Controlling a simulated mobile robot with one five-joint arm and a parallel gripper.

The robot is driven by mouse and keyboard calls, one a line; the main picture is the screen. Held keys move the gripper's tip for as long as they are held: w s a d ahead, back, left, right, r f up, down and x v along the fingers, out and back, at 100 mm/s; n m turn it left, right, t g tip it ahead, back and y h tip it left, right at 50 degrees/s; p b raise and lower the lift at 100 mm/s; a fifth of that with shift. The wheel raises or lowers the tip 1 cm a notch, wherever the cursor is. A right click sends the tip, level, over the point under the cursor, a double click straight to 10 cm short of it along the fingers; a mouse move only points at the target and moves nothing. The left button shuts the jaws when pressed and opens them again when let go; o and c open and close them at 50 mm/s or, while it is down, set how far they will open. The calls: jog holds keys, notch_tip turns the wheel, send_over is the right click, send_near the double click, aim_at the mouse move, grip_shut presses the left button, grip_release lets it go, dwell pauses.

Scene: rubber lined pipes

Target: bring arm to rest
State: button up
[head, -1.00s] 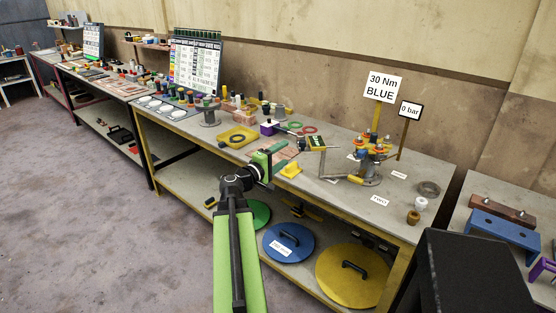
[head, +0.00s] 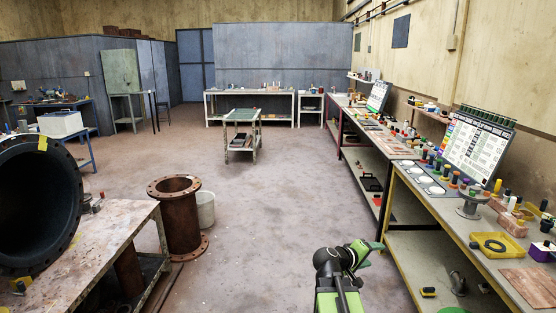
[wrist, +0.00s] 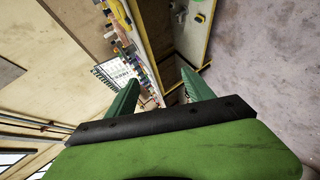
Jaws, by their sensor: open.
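My gripper (head: 362,250) is low in the head view, at the end of my green and black arm, in front of the left end of the yellow-edged workbench. In the wrist view my gripper (wrist: 160,92) shows two green fingers standing wide apart with nothing between them. Beyond the fingers the wrist view shows the bench edge, the chart board (wrist: 118,72) and bare floor. My gripper is apart from the things on the bench, and most of my arm is out of the head view.
The workbench (head: 455,239) runs along the right, with a chart board (head: 478,143) and a yellow tray (head: 497,246). A rusty flanged pipe (head: 180,218) and a bucket (head: 206,209) stand at left. A large black pipe (head: 38,205) lies on a table. A cart (head: 241,134) stands beyond open floor.

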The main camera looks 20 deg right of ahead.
jog(key=w+a+f+y+p, duration=0.1)
jog(key=w+a+f+y, duration=0.1)
jog(key=a, duration=0.5)
jog(key=w+a+f+y, duration=0.1)
jog(key=a+f+y, duration=0.1)
jog(key=a, duration=0.6)
jog(key=s+a+f+g+y, duration=0.1)
jog(key=s+a+f+y, duration=0.1)
jog(key=a, duration=0.6)
jog(key=s+a+f+g+y, duration=0.1)
jog(key=s+a+f+y, duration=0.2)
jog(key=a, duration=0.5)
jog(key=s+a+f+g+y, duration=0.1)
jog(key=s+a+f+y, duration=0.1)
jog(key=a, duration=0.5)
jog(key=shift+s+a+f+g+y+p, duration=0.3)
jog(key=shift+s+a+f+y+p, duration=0.15)
jog(key=shift+y, duration=0.45)
jog(key=shift+w+d, duration=0.15)
jog(key=shift+c, duration=0.3)
